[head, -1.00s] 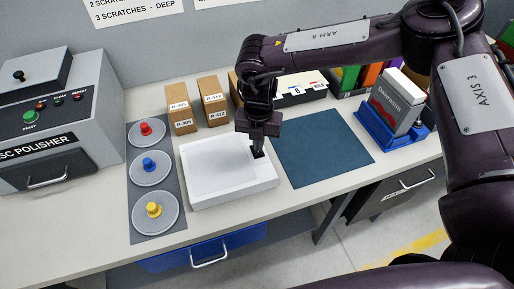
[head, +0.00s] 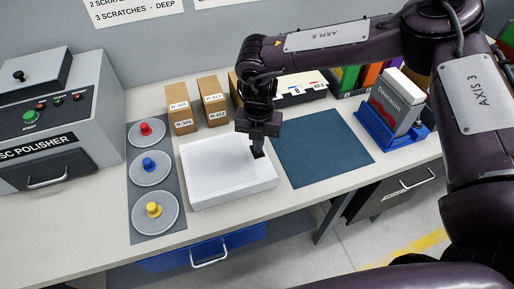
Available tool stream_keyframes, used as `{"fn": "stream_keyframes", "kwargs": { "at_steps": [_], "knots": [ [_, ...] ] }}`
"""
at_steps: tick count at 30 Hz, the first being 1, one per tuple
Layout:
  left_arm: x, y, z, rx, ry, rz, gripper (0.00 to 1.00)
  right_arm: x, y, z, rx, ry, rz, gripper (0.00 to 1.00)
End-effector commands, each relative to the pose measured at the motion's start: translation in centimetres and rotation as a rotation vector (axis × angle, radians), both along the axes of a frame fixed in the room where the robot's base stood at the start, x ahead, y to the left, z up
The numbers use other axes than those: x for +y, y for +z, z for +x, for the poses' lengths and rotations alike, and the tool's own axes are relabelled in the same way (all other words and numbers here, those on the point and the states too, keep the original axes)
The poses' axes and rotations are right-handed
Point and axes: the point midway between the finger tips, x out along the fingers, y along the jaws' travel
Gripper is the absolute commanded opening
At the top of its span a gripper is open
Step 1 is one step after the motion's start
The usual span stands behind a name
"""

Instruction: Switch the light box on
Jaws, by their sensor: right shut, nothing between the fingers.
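The light box (head: 222,176) is a flat white box on the bench, with a pale, slightly grey panel on top. A small black switch area (head: 259,154) shows at its right side near the far corner. My right gripper (head: 257,150) points down over that corner, shut and empty. Its fingertips are at or just above the switch area; I cannot tell whether they touch it. The fingers hide part of the switch. My left gripper is not in view.
A grey mat with red, blue and yellow-knobbed discs (head: 151,168) lies left of the box. A dark blue mat (head: 322,150) lies to the right. Small cardboard boxes (head: 213,100) stand behind. The disc polisher (head: 55,125) is far left, a blue holder with a case (head: 395,125) right.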

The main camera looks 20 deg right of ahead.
Motion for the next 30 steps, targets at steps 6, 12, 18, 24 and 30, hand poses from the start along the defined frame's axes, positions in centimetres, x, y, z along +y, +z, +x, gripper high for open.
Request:
{"fn": "stream_keyframes", "kwargs": {
  "at_steps": [6, 12, 18, 24, 30],
  "knots": [
    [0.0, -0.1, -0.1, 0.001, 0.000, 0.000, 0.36, 0.0, -0.1, 0.0, 0.000, 0.000, 0.000, 0.00],
    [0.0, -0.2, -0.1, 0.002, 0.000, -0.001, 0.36, 0.0, -0.4, 0.0, 0.000, 0.000, 0.000, 0.00],
    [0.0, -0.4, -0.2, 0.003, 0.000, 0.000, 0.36, 0.0, -0.7, 0.0, 0.000, 0.000, 0.000, 0.00],
    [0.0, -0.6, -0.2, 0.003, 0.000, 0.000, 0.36, 0.0, -1.0, 0.0, 0.000, 0.000, 0.000, 0.00],
    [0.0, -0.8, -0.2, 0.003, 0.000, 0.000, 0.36, 0.0, -1.3, 0.0, 0.000, 0.000, 0.000, 0.00]
  ]
}}
